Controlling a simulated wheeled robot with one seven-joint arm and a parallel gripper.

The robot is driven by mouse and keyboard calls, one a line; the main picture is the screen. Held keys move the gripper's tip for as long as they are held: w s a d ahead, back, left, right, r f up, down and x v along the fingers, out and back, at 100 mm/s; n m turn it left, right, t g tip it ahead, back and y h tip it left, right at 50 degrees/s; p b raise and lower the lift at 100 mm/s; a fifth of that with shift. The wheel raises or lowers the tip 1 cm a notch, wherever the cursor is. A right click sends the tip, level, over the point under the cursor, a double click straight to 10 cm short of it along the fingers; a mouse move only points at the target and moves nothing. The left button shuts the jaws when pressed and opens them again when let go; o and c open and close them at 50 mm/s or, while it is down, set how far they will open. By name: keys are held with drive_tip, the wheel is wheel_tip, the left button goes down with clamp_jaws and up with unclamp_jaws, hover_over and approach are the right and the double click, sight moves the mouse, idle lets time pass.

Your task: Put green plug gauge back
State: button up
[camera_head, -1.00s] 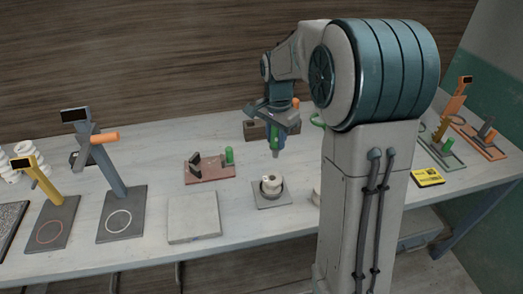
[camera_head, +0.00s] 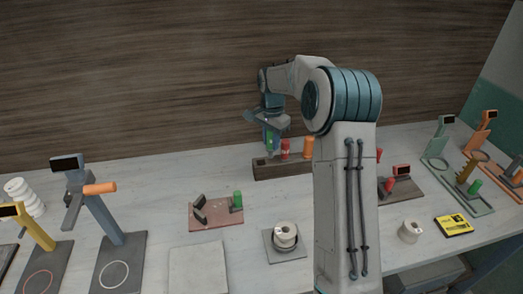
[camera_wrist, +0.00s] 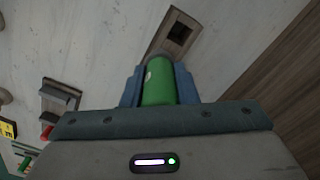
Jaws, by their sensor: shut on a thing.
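My gripper (camera_head: 270,146) is shut on the green plug gauge (camera_head: 269,138). In the wrist view the green gauge (camera_wrist: 159,82) sits between the two blue fingers (camera_wrist: 160,88). The dark wooden rack (camera_head: 283,171) stands at the back of the bench, with a red plug (camera_head: 285,149) and an orange plug (camera_head: 308,147) upright in it. The gauge is by the rack's left end, apparently above it. In the wrist view the rack (camera_wrist: 190,20) shows an empty square hole (camera_wrist: 179,33) just beyond the gauge. The gauge's lower tip is hard to make out.
A reddish stand (camera_head: 215,214) with another green plug (camera_head: 237,200) is in front of the rack. A white ring-shaped part (camera_head: 285,235) sits on a grey plate. A yellow device (camera_head: 453,225) lies at right. The wooden wall (camera_head: 150,80) rises behind the bench.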

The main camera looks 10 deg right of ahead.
drive_tip(key=w+a+f+p, duration=0.1)
drive_tip(key=a+f, duration=0.2)
drive_tip(key=f, duration=0.3)
drive_tip(key=shift+w+p, duration=0.35)
drive_tip(key=shift+w, duration=0.05)
drive_tip(key=shift+f, duration=0.1)
drive_tip(key=shift+f+b, duration=0.3)
drive_tip(key=o, duration=1)
drive_tip(key=shift+o, duration=0.2)
